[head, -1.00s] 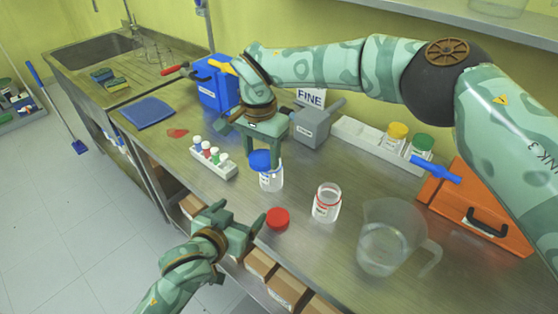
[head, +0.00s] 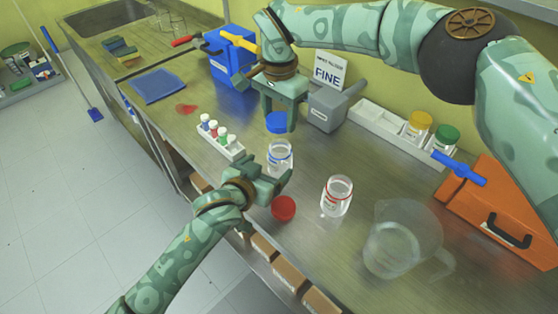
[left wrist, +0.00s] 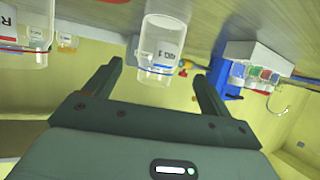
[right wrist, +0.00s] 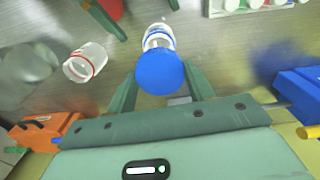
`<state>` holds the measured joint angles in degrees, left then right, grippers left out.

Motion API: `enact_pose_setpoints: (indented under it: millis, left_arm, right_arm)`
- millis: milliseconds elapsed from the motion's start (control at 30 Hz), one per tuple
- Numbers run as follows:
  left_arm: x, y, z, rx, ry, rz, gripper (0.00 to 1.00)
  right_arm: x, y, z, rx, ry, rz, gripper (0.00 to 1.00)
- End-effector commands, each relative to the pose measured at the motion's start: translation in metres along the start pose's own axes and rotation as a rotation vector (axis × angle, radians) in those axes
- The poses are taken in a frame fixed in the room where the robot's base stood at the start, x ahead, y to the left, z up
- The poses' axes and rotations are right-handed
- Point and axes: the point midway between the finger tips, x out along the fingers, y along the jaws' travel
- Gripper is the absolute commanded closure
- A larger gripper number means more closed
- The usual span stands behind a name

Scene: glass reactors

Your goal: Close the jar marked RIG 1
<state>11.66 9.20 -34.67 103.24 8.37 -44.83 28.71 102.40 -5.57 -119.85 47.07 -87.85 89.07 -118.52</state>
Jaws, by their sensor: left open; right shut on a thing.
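A clear glass jar with a blue ring (head: 280,158) stands upright and open on the bench. In the left wrist view the blue-ringed jar (left wrist: 163,42) has a label that seems to read RIG 1. My right gripper (head: 279,120) is shut on a blue lid (head: 276,124) and holds it above the jar, with a gap between. The lid (right wrist: 160,72) partly hides the jar (right wrist: 158,36) in the right wrist view. My left gripper (head: 268,176) is open and low at the jar's near side, its fingers (left wrist: 158,72) pointing at the jar.
A red lid (head: 284,208) lies on the bench near my left gripper. A red-ringed open jar (head: 337,194) and a clear pitcher (head: 400,240) stand to the right. A rack of small vials (head: 218,140) stands to the left. A grey box (head: 327,110) is behind.

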Motion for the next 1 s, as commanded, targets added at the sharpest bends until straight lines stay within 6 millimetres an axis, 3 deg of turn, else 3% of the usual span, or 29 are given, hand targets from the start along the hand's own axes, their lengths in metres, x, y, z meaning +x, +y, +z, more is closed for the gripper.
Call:
enact_pose_setpoints:
  millis: [200, 400, 833, 867, 1000]
  left_arm:
    - [0.042, 0.000, -0.001, 0.000, 0.000, -0.001, 0.17]
    - [0.067, 0.000, 0.000, 0.000, -0.001, 0.000, 0.17]
    - [0.076, 0.000, 0.000, 0.001, 0.000, 0.000, 0.17]
    - [0.076, 0.000, 0.000, 0.001, 0.000, 0.000, 0.19]
    - [0.076, 0.000, 0.000, 0.001, 0.000, 0.000, 0.58]
  right_arm:
    - [0.000, 0.000, 0.000, -0.001, 0.000, 0.000, 0.69]
    - [0.000, 0.000, 0.000, -0.001, 0.000, 0.000, 0.69]
    - [0.000, 0.000, 0.001, -0.001, 0.000, 0.000, 0.69]
    - [0.000, 0.000, 0.001, -0.001, 0.000, 0.000, 0.69]
    - [0.000, 0.000, 0.001, -0.001, 0.000, 0.000, 0.69]
